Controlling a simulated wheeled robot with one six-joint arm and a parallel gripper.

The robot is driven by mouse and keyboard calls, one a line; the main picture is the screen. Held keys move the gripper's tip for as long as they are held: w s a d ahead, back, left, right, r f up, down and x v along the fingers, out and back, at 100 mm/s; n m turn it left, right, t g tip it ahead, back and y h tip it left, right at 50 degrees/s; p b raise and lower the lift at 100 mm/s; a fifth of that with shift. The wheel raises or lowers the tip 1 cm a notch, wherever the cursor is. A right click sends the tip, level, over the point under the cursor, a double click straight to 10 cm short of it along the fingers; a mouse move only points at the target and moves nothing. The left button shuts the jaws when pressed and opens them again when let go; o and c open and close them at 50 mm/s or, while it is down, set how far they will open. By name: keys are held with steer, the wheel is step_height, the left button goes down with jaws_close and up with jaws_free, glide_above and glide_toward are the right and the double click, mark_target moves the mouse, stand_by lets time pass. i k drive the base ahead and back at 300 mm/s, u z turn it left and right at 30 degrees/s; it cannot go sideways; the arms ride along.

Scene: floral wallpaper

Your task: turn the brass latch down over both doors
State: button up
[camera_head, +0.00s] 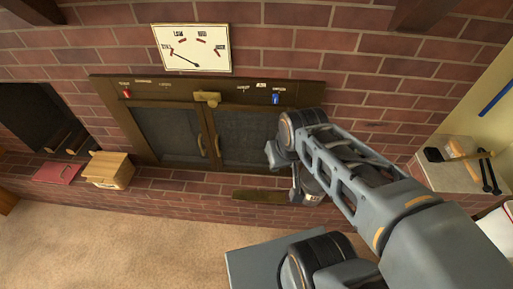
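The brass latch (207,97) sits on the dark frame above the seam between the two doors. It lies roughly level, with its thicker end to the right. The left door (166,131) and right door (246,138) are dark mesh panels in brown frames and look closed. Each has a curved brass handle by the seam. My arm reaches in from the lower right. My gripper (271,156) is in front of the right door's right part, below and right of the latch and apart from it. Its fingers are small and partly hidden by the wrist, so its opening is unclear.
A white dial (190,48) hangs above the frame. A red tab (127,94) and a blue tab (276,99) sit on the frame. A wooden box (108,171) and red book (58,173) lie on the left ledge. Tools lie on the right shelf (448,176).

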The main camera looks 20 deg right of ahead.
mark_target(213, 98)
steer(key=k, duration=0.65)
steer(key=u, duration=0.4)
steer(key=i, duration=0.4)
steer(key=u, duration=0.7)
steer(key=i, duration=0.9)
steer(key=z, duration=0.3)
